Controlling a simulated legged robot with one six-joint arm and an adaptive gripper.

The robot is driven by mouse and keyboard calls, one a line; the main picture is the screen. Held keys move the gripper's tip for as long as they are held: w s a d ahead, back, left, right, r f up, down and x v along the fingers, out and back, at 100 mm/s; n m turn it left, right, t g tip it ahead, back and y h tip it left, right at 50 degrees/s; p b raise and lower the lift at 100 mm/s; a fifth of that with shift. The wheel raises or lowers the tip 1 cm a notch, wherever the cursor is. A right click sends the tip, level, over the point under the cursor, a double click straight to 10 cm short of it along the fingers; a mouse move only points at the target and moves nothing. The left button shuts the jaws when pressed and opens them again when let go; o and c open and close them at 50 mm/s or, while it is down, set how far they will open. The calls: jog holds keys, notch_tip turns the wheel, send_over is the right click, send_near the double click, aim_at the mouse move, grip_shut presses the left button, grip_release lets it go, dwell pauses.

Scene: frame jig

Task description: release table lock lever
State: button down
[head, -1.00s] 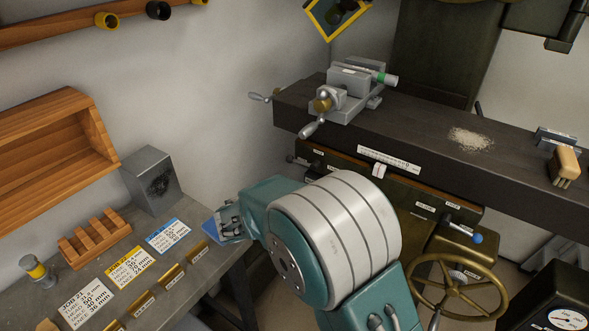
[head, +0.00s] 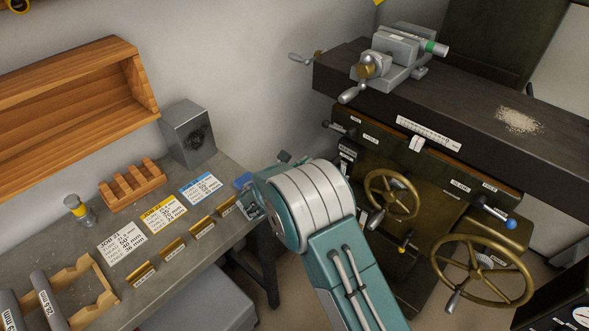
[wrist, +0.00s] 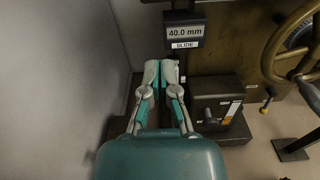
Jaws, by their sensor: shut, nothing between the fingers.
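My gripper (wrist: 160,68) is shut and empty in the wrist view, in front of a dark post with a "40.0 mm SLIDE" display (wrist: 184,32). In the head view my arm partly hides it, left of and apart from both levers.
Brass handwheels (head: 392,194) (head: 482,270) stick out from the machine's front. A vise (head: 400,60) sits on the table. A grey bench (head: 225,250) with cards and a wooden rack (head: 132,186) stands at the left. Open floor shows at the wrist view's lower right.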

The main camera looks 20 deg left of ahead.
aim_at(338, 128)
jog(key=w+d+r, duration=0.3)
jog(key=w+d, duration=0.1)
jog(key=w, duration=0.5)
jog(key=shift+w+d+r, duration=0.2)
jog(key=shift+w+r, duration=0.1)
jog(key=shift+r, duration=0.05)
